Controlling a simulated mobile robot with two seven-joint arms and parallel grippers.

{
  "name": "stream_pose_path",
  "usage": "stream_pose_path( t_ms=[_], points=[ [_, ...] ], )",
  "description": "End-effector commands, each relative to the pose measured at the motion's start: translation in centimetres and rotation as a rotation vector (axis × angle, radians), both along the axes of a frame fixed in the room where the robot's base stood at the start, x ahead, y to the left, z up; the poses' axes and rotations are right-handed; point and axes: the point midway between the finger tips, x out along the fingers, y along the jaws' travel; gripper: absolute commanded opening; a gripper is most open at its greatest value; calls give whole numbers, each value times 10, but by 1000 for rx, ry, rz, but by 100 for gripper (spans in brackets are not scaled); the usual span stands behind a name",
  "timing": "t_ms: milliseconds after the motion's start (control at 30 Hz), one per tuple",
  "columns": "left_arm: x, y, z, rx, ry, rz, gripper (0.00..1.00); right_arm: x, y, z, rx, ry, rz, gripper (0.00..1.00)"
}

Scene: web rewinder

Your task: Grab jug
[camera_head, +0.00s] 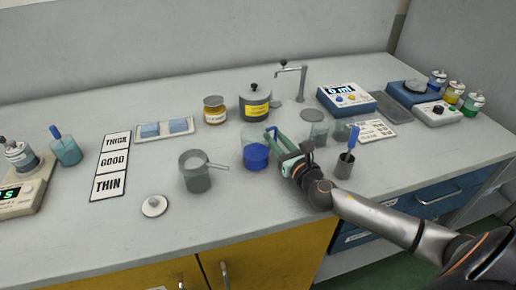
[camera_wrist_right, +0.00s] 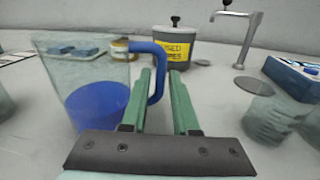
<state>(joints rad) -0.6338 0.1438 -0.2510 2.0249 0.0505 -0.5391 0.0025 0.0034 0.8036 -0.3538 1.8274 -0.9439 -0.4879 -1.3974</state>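The jug (camera_head: 256,152) is a clear vessel with blue liquid in its lower part, standing on the bench. In the right wrist view the jug (camera_wrist_right: 90,90) is close, to the left of the fingers, and its blue handle (camera_wrist_right: 158,72) faces my gripper. My right gripper (camera_head: 274,137) is at the jug's right side. In the right wrist view its two green fingers (camera_wrist_right: 162,80) are apart, with the handle's upright part showing in the gap between them. I see no clear grip on it. My left gripper is not in view.
A grey pot with handle (camera_head: 196,170) stands left of the jug. A cup with a blue-handled tool (camera_head: 345,163) stands right of my wrist. A yellow-labelled canister (camera_head: 255,103) and a tap (camera_head: 300,82) are behind. The bench's front edge runs below.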

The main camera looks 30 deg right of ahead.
Motion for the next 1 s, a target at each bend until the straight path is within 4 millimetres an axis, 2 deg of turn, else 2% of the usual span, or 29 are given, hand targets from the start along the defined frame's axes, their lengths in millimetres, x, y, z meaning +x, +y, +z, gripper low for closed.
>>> stream_pose_path(
  t_ms=[267, 500, 533, 1000],
  points=[
    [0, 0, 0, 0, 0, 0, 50, 2, 0, 0, 1, 1, 0, 28],
    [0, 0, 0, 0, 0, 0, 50, 2, 0, 0, 0, 1, 0, 1],
    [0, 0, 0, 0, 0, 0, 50, 2, 0, 0, 0, 1, 0, 0],
    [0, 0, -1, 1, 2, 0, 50, 2, 0, 0, 0, 0, 0, 0]
  ],
)
